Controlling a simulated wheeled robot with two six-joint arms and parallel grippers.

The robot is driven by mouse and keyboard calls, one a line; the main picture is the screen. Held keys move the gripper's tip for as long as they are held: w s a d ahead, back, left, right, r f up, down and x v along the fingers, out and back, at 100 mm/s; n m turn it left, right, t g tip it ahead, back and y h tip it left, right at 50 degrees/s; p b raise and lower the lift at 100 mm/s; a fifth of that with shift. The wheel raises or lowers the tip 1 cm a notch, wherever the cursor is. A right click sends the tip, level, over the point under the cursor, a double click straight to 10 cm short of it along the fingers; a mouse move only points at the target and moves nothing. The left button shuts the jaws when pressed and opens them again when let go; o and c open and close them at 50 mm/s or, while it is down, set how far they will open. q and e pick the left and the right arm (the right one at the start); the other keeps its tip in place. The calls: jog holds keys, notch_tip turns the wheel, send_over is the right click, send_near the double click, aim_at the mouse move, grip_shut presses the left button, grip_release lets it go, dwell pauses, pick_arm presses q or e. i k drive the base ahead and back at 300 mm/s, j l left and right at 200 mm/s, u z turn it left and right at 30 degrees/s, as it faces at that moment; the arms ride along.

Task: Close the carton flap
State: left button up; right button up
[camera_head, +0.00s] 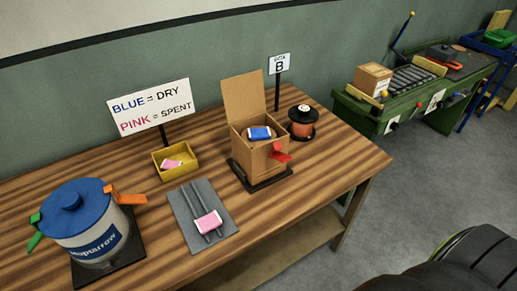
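The brown cardboard carton (250,152) stands on a dark base plate (262,183) on the wooden table. Its flap (244,96) stands raised at the back, so the carton is open. A blue packet (259,133) shows in the carton's opening. A red tab (280,152) sticks out from the carton's right front side. Neither of my grippers is in view.
The table (330,178) also holds a copper-coloured spool (302,129), a yellow tray (186,150) with a pink packet, a grey rack with a pink packet (208,223), and a blue-lidded tub (90,240).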

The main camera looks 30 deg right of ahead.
aim_at(243, 95)
jog(key=k+l+u, duration=0.3)
jog(key=l, duration=0.3)
jog(key=k+l+u, duration=0.35)
jog(key=k+l, duration=0.2)
